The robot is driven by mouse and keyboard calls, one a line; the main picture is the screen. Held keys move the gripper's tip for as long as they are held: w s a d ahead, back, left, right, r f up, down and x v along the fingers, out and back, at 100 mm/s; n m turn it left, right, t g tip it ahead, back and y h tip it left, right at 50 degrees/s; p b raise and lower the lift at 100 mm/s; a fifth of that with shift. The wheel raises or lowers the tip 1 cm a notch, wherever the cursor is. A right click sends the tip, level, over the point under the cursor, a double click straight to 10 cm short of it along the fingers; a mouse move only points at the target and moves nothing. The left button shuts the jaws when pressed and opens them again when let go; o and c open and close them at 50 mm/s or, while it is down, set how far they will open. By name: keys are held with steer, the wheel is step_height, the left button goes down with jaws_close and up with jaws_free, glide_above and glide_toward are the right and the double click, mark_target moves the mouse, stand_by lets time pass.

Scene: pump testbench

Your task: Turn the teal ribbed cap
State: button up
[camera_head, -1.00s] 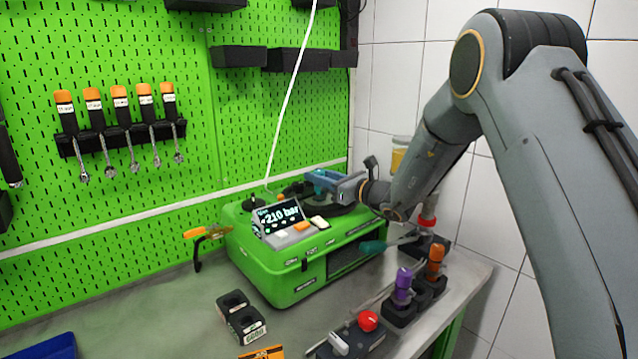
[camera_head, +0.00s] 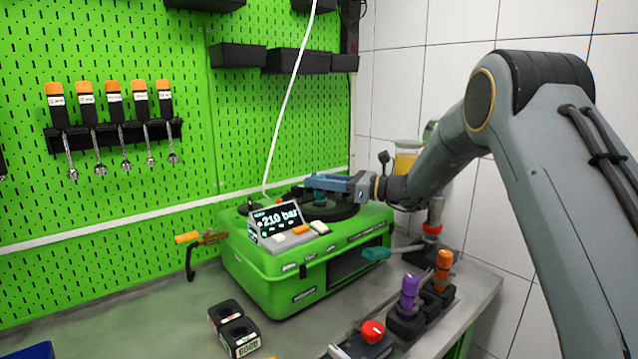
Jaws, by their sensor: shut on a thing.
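The green pump testbench (camera_head: 290,285) stands on the table against the pegboard, its display reading 210 bar. A black round plate (camera_head: 345,211) lies on its top behind the display. The teal ribbed cap (camera_head: 320,199) shows as a small teal part above this plate, mostly hidden by my fingers. My gripper (camera_head: 322,184), with blue fingers, reaches in from the right and is shut on the cap. The cap's ribs are too small to make out.
A teal handle (camera_head: 377,254) sticks out at the testbench's right side. Purple (camera_head: 409,290) and orange (camera_head: 443,265) handled parts stand in black holders at the right, near a red knob (camera_head: 373,331). An orange-handled lever (camera_head: 188,238) is at the left.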

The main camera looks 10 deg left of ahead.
steer(key=o, duration=1.1)
steer(key=shift+d, duration=0.15)
steer(key=d, duration=0.2)
steer(key=s+d+b, duration=0.1)
steer(key=d, duration=0.2)
steer(key=d+b, duration=0.1)
steer(key=d, duration=0.1)
steer(key=shift+s+d, duration=0.2)
steer(key=shift+s, duration=0.05)
steer(key=s+d+f+n+g+h+p, duration=0.1)
steer(key=s+d+f+n+h, duration=0.2)
steer(key=s, duration=0.5)
steer(key=s+d+f+n+g+h+p, duration=0.2)
steer(key=s+d+f, duration=0.15)
steer(key=s, duration=0.55)
steer(key=s+d+f+n+g+h+p, duration=0.1)
steer(key=s+d+f+n+h, duration=0.15)
steer(key=s, duration=0.55)
steer(key=s+d+f+n+h+b, duration=0.1)
steer(key=s+d+f+n+h, duration=0.2)
steer(key=s+d+f+n, duration=0.1)
steer(key=s+d+f+n+h+b, duration=0.2)
steer(key=s+d+f+n+h, duration=0.1)
steer(key=d, duration=0.4)
steer(key=s+d+f+n+t+h+b, duration=0.1)
steer(key=s+d+f+n+h, duration=0.3)
steer(key=s+d+f+n, duration=0.2)
steer(key=shift+f, duration=0.15)
